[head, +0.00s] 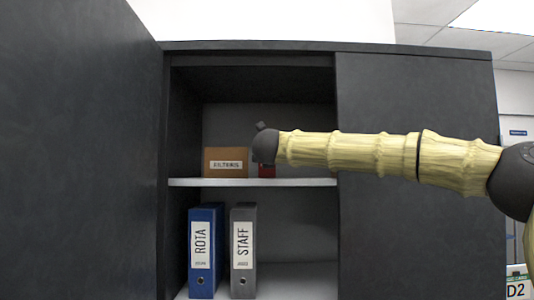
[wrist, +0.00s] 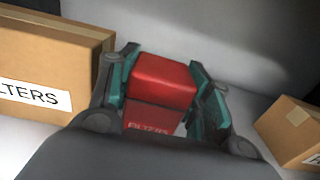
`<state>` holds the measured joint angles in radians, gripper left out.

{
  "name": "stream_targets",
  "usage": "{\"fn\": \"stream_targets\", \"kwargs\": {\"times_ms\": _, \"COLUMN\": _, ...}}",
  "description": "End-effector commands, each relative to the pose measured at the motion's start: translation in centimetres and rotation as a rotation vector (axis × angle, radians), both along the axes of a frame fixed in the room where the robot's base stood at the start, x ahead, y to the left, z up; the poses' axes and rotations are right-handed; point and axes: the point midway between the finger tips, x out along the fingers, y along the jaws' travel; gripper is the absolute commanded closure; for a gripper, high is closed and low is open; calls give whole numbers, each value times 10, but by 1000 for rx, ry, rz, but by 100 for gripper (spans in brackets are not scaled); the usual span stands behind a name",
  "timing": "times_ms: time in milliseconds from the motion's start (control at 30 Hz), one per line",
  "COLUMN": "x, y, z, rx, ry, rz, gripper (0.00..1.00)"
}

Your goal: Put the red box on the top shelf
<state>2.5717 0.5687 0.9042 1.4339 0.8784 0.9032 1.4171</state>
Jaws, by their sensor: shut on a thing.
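The red box (wrist: 163,83) is between the two teal-padded fingers of my gripper (wrist: 163,64) in the wrist view, and they are shut on it. Its lower face carries a label that reads like FILTERS. In the head view, a small part of the red box (head: 267,171) shows below the dark end of my arm, just above the upper shelf (head: 200,182) of the open cabinet. I cannot tell whether it touches the shelf. My arm hides the rest of the box and the fingertips from the head camera.
A cardboard box (head: 226,162) stands on that shelf to the left; it also shows in the wrist view (wrist: 60,60). Another cardboard box (wrist: 292,132) is at the right. A blue binder (head: 203,250) and a grey binder (head: 243,252) stand below. The left door (head: 80,150) is open.

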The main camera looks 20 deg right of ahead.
Motion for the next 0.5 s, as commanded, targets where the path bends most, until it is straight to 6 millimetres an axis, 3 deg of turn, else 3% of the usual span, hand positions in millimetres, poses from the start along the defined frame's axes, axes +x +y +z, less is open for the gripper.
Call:
{"fn": "stream_targets", "kwargs": {"times_ms": 333, "x": 0, "y": 0, "z": -3, "rx": 0, "ry": -1, "rz": -1, "gripper": 83}}
{"fn": "stream_targets", "kwargs": {"times_ms": 367, "x": 0, "y": 0, "z": -2, "rx": 0, "ry": -1, "rz": -1, "gripper": 48}}
{"fn": "stream_targets", "kwargs": {"times_ms": 467, "x": 0, "y": 0, "z": -2, "rx": 0, "ry": 0, "rz": -1, "gripper": 30}}
{"fn": "stream_targets", "kwargs": {"times_ms": 500, "x": 0, "y": 0, "z": -2, "rx": 0, "ry": 0, "rz": -1, "gripper": 30}}
